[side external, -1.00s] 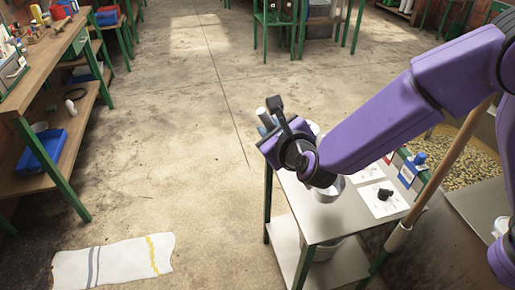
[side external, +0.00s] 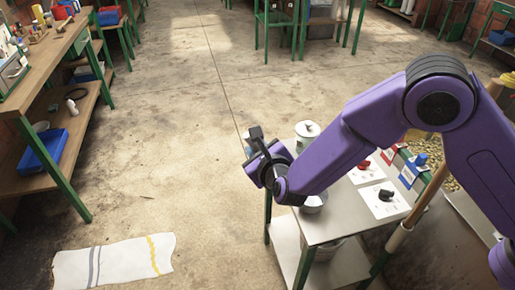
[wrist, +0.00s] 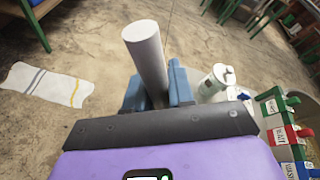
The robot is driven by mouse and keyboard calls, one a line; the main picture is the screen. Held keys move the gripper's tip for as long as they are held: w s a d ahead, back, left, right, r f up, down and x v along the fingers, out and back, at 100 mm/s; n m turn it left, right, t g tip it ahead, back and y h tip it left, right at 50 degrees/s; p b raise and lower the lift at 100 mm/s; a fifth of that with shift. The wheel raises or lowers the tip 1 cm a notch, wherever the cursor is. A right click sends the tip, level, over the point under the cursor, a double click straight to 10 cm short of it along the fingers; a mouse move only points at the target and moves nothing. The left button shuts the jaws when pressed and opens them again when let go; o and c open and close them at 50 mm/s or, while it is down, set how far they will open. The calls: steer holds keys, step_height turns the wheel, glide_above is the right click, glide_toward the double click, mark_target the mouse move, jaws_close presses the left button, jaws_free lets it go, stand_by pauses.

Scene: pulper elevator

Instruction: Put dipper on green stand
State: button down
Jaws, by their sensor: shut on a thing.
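My gripper (wrist: 157,84) is shut on a plain white cylinder (wrist: 145,45), which looks like part of the dipper. Its blue fingers sit on either side of it, and the cylinder sticks out beyond them, slightly tilted. In the side view my gripper (side external: 252,150) is above and left of a small metal-topped table with green legs (side external: 330,228), which may be the green stand. A silvery round cup (side external: 313,203) shows under my wrist at the table's left part. I cannot tell whether it belongs to the dipper.
A white lidded canister (side external: 307,131) stands behind my wrist. A white card with a black knob (side external: 385,195) lies on the table. Red and blue signs (side external: 410,172) stand at its right. A striped cloth (side external: 112,262) lies on the floor, which is otherwise clear at left.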

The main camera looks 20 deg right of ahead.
steer(key=c, duration=1.4)
jaws_free()
steer(key=shift+f, duration=0.15)
steer(key=o, duration=0.4)
steer(key=shift+o, duration=0.2)
steer(key=shift+s+r, duration=0.2)
steer(key=shift+r, duration=0.1)
steer(key=v, duration=1.1)
steer(key=shift+s, duration=0.3)
steer(key=shift+d, duration=0.1)
